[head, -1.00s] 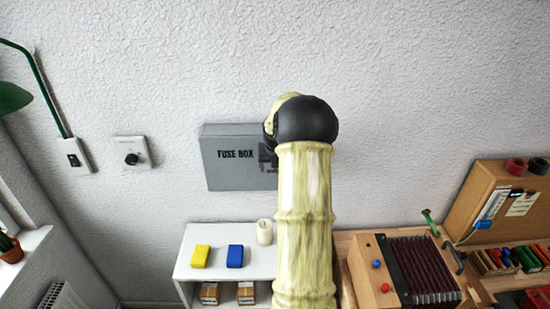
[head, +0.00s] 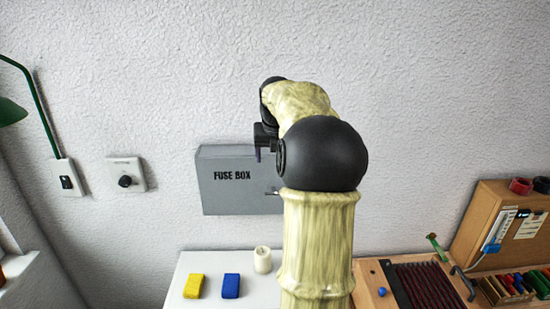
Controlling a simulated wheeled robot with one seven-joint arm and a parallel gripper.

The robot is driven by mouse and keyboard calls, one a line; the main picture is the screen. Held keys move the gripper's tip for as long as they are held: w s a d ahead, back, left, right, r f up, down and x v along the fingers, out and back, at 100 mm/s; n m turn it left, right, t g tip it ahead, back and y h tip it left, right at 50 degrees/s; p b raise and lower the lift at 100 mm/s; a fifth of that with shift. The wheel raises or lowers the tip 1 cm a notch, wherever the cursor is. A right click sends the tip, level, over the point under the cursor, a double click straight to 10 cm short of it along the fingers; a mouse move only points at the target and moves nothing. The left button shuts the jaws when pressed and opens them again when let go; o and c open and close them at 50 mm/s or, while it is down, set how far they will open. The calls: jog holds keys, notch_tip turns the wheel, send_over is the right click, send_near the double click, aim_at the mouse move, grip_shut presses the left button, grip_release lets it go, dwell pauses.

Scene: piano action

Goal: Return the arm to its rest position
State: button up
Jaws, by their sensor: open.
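My arm rises through the middle of the head view, bent at a dark round joint, with its pale upper link folded over above it. My gripper (head: 265,151) shows only in part as a small dark shape at the left of that joint, in front of the fuse box's upper right corner. Its jaws are open, and I see nothing held in them. Part of the gripper is hidden by my own arm. The grey fuse box (head: 232,192) hangs on the wall behind, its right edge near or behind my arm.
A white shelf top (head: 205,268) holds a yellow block (head: 194,286), a blue block (head: 231,286) and a pale candle-like cylinder (head: 263,260). At right stand a wooden box with dark red ribs (head: 430,285) and a wooden cabinet (head: 482,225). A green lamp (head: 10,112) is at left.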

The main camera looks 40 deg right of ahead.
jog(key=shift+a+r, duration=0.15)
jog(key=shift+r, duration=0.15)
dwell(0.4)
jog(key=a+f+m+y+b, duration=0.1)
jog(key=a+f+m+b, duration=0.1)
jog(key=a+f+m, duration=0.55)
jog(key=a+f+m+b, duration=0.3)
jog(key=a+f+m, duration=0.2)
jog(key=a+f, duration=0.5)
jog(key=s+a+f+m+g+y+b, duration=0.1)
jog(key=s+a+f+m+b, duration=0.2)
jog(key=s+a+f+m, duration=0.9)
jog(key=s+a+m, duration=0.3)
jog(key=a, duration=0.1)
jog(key=shift+a+f+m+y+b, duration=0.2)
jog(key=shift+f+m+y+b, duration=0.05)
jog(key=shift+m+y+b, duration=0.15)
